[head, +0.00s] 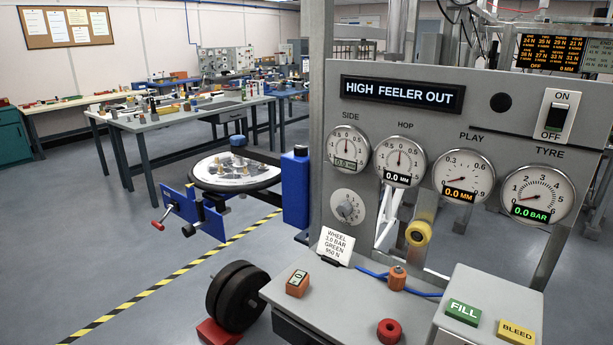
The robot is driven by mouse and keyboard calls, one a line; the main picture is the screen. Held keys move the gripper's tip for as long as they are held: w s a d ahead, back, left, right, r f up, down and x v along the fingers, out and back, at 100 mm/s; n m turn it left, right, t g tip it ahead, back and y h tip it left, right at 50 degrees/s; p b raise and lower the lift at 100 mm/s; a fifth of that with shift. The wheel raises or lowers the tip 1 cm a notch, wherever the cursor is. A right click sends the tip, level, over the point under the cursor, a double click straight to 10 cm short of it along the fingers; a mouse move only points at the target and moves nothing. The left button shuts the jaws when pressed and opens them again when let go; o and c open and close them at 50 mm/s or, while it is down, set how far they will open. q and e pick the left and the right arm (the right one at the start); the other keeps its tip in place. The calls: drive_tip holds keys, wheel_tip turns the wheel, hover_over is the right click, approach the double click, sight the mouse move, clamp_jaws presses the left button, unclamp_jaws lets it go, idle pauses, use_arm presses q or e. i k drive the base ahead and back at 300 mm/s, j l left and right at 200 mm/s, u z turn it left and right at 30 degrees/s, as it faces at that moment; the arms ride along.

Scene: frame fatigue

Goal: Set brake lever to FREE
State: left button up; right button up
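I cannot pick out a lever marked brake or a FREE label in the head view. A small red-tipped handle (157,225) sticks out at the left of a blue bracket (190,212), below a round table (235,172); I cannot tell what it works. Neither of my grippers is in view.
A grey panel (480,105) at the right reads HIGH FEELER OUT and carries several dials, a knob (348,208) and an ON/OFF switch (557,115). Black discs (238,297) stand at its left. FILL (463,312) and BLEED (516,331) buttons are in front. The left floor is clear.

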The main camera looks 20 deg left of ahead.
sight(158, 225)
drive_tip(key=u, duration=0.9)
drive_tip(key=i+u, duration=0.1)
drive_tip(key=u, duration=1.7)
drive_tip(key=i+u, duration=0.1)
drive_tip(key=u, duration=0.8)
drive_tip(key=l+u, duration=0.1)
drive_tip(key=u, duration=1.7)
drive_tip(key=l+u, duration=0.1)
drive_tip(key=u, duration=0.8)
drive_tip(key=k+u, duration=0.1)
drive_tip(key=u, duration=0.8)
drive_tip(key=k+l+u, duration=0.15)
drive_tip(key=u, duration=0.2)
drive_tip(key=k+l+u, duration=0.1)
drive_tip(key=k+u, duration=0.15)
drive_tip(key=u, duration=0.15)
drive_tip(key=k+z, duration=0.35)
drive_tip(key=k+l+z, duration=0.15)
drive_tip(key=k+z, duration=0.35)
drive_tip(key=z, duration=0.3)
drive_tip(key=k+z, duration=0.1)
drive_tip(key=z, duration=0.4)
drive_tip(key=k+l+z, duration=0.1)
drive_tip(key=z, duration=0.35)
drive_tip(key=k+l+z, duration=0.1)
drive_tip(key=z, duration=0.4)
drive_tip(key=k+l+z, duration=0.15)
drive_tip(key=z, duration=0.3)
